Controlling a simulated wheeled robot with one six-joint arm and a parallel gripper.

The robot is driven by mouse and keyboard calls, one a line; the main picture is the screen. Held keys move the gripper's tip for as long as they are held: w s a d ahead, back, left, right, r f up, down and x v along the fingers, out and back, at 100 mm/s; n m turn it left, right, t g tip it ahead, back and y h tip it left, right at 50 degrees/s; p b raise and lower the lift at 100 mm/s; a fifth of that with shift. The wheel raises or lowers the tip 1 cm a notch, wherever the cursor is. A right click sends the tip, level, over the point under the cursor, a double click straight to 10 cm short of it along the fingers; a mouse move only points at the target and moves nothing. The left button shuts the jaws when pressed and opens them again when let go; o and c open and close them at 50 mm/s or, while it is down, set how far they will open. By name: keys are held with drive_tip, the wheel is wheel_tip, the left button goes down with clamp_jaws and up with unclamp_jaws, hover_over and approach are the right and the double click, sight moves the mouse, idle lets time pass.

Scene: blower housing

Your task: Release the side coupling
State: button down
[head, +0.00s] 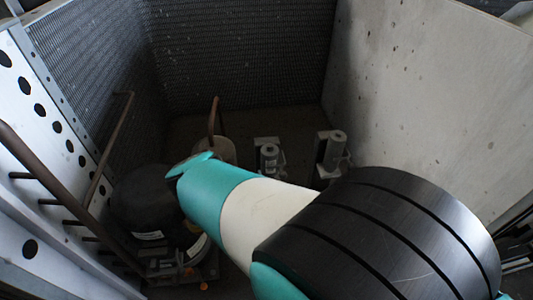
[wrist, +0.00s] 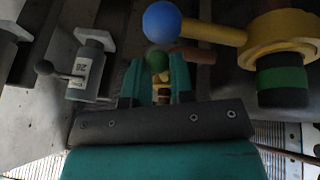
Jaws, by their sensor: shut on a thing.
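In the wrist view, my gripper (wrist: 160,78) has its two teal fingers close about a green ball knob (wrist: 158,59). A small yellow part shows between the fingers below the knob. A brown rod (wrist: 192,55) lies behind it. To the right, a yellow collar (wrist: 282,35) with an arm ending in a blue ball (wrist: 167,22) sits around a dark cylinder with a green band (wrist: 283,80). I cannot tell which of these is the side coupling.
In the wrist view, a grey labelled cylinder (wrist: 91,70) with a dark ball lever stands at left. In the head view, a dark round housing (head: 145,205) sits low left, with two grey fittings (head: 268,157) (head: 332,150) at the back. Walls enclose the space; a pipe rail (head: 50,185) runs along the left.

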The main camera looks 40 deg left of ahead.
idle(0.4)
drive_tip(key=c, duration=1.1)
unclamp_jaws()
drive_tip(key=shift+r, duration=0.1)
drive_tip(key=p+v, duration=1.3)
drive_tip(key=v, duration=0.4)
drive_tip(key=shift+s, duration=0.15)
drive_tip(key=shift+c, duration=0.3)
